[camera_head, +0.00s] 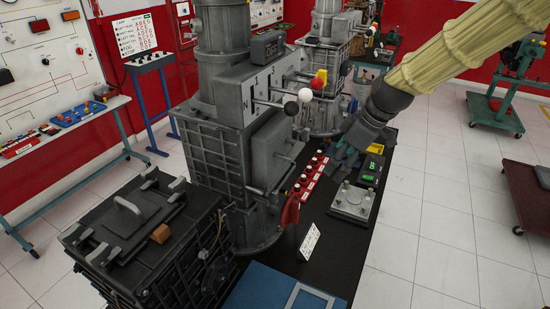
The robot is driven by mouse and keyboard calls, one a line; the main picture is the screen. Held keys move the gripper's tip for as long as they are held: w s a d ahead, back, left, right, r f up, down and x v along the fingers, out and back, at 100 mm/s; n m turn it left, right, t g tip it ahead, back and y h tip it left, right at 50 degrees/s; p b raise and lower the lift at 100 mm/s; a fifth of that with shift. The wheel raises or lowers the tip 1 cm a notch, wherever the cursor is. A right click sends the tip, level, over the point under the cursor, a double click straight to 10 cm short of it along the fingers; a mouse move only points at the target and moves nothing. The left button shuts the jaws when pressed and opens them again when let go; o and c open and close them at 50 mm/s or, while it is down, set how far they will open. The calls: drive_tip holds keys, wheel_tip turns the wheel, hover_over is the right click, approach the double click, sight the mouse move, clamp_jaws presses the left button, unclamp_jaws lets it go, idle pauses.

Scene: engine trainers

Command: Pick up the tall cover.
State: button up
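I cannot tell for certain which part is the tall cover. A tall grey housing (222,150) with levers stands upright in the middle of the head view. A boxy grey cover (277,150) with a short stub projects from its right side. My gripper (338,168) points down and left over the black bench, to the right of the grey housing and apart from the boxy cover. It is near the row of red switches (312,175). Its fingertips are small and dark here, so their opening and anything between them cannot be made out.
A dark ribbed case (150,245) with a handled lid stands front left. A metal plate with knobs (352,203), a green-lit meter (371,170), a small white card (309,241) and a blue panel (275,290) lie on the black bench (335,265).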

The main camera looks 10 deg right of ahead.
sight(297, 150)
drive_tip(key=w+a+p, duration=0.2)
drive_tip(key=a, duration=0.1)
drive_tip(key=w+a+p, duration=0.2)
drive_tip(key=a, duration=0.1)
drive_tip(key=w+a+p, duration=0.1)
drive_tip(key=w+a, duration=0.1)
drive_tip(key=a, duration=0.1)
drive_tip(key=shift+w+a+p, duration=0.25)
drive_tip(key=shift+a+p, duration=0.15)
drive_tip(key=shift+a+f, duration=0.1)
drive_tip(key=shift+f, duration=0.5)
drive_tip(key=c, duration=1.5)
drive_tip(key=shift+r, duration=0.1)
drive_tip(key=shift+c, duration=0.7)
